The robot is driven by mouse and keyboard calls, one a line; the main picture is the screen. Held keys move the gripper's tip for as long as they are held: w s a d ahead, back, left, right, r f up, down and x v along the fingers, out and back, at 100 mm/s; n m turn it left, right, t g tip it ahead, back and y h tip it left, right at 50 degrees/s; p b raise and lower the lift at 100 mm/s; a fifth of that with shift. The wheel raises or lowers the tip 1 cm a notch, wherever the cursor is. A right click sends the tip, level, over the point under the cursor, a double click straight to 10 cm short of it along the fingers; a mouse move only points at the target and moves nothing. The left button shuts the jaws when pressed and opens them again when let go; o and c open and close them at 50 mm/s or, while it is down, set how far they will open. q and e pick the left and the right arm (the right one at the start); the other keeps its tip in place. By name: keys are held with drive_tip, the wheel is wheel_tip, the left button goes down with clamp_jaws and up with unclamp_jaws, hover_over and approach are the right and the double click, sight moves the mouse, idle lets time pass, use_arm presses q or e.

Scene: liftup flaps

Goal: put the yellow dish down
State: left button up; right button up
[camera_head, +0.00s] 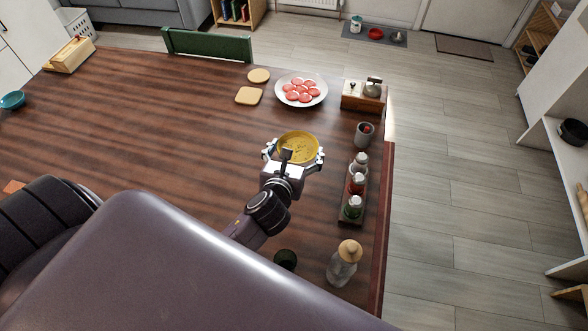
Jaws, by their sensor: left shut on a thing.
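A round yellow dish (298,146) is at the right part of the wooden table (150,120). My left gripper (294,157) is shut on the dish, with its fingers at the dish's left and right sides. The dish looks about level. I cannot tell whether it touches the table top or is held just above it. My right gripper does not show.
A white plate with red slices (301,90) and two bread slices (249,96) lie beyond the dish. To its right are a grey cup (364,134) and a bottle rack (351,203). A glass bottle (343,263) stands nearer. The table's left middle is clear.

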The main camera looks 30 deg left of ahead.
use_arm(q)
wheel_tip(320, 180, down, 6)
drive_tip(key=shift+f+b, duration=0.2)
drive_tip(key=shift+b, duration=0.4)
wheel_tip(320, 180, down, 4)
drive_tip(key=shift+f+b, duration=0.2)
drive_tip(key=shift+b, duration=0.55)
drive_tip(key=shift+f, duration=0.15)
drive_tip(key=o, duration=1.2)
